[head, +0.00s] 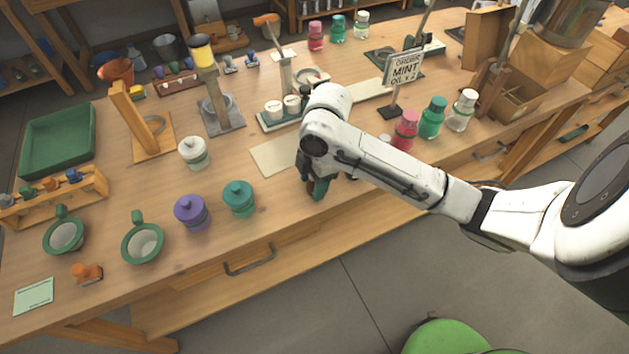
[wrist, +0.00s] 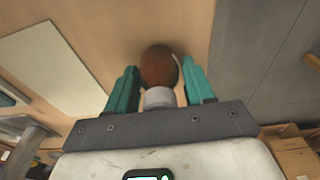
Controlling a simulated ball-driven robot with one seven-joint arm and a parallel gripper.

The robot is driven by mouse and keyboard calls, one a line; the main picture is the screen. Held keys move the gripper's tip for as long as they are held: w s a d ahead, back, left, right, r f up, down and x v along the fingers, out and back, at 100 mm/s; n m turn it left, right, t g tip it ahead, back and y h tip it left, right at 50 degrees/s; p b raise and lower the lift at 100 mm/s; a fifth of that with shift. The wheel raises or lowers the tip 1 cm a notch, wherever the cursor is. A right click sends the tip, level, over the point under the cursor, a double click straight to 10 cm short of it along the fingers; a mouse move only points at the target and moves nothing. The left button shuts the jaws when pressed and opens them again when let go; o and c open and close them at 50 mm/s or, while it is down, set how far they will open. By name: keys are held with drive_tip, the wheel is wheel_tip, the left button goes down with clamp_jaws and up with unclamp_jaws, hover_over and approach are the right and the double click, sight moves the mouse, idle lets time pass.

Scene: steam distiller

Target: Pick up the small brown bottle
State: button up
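The small brown bottle (wrist: 158,66) shows in the wrist view, with its brown rounded body and pale grey cap seen from above. My gripper (wrist: 160,76) is over it, with one teal finger on each side of it. The fingers are spread, with clear gaps beside the cap; whether the tips touch the body is hard to tell. In the head view, my gripper (head: 318,188) is low over the front edge of the wooden workbench, and my arm hides the bottle.
Purple (head: 192,212) and teal (head: 239,198) jars stand left of my gripper. Pink (head: 405,131), green (head: 432,118) and white (head: 463,110) bottles stand to the right, near a mint oil sign (head: 403,68). A pale board (head: 275,154) lies just behind my gripper.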

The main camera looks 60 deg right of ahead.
drive_tip(key=c, duration=0.7)
drive_tip(key=shift+r, duration=0.5)
wheel_tip(320, 180, up, 2)
drive_tip(key=shift+r, duration=0.15)
drive_tip(key=s+a+r+p, duration=0.1)
drive_tip(key=s+r+p, duration=0.1)
drive_tip(key=s+r, duration=0.1)
drive_tip(key=s+a+r+p, duration=0.1)
drive_tip(key=s+r+p, duration=0.2)
drive_tip(key=s, duration=0.3)
drive_tip(key=s+a+r+p, duration=0.1)
drive_tip(key=s+r+p, duration=0.2)
drive_tip(key=s, duration=0.1)
drive_tip(key=shift+s+r, duration=0.3)
drive_tip(key=shift+r, duration=0.1)
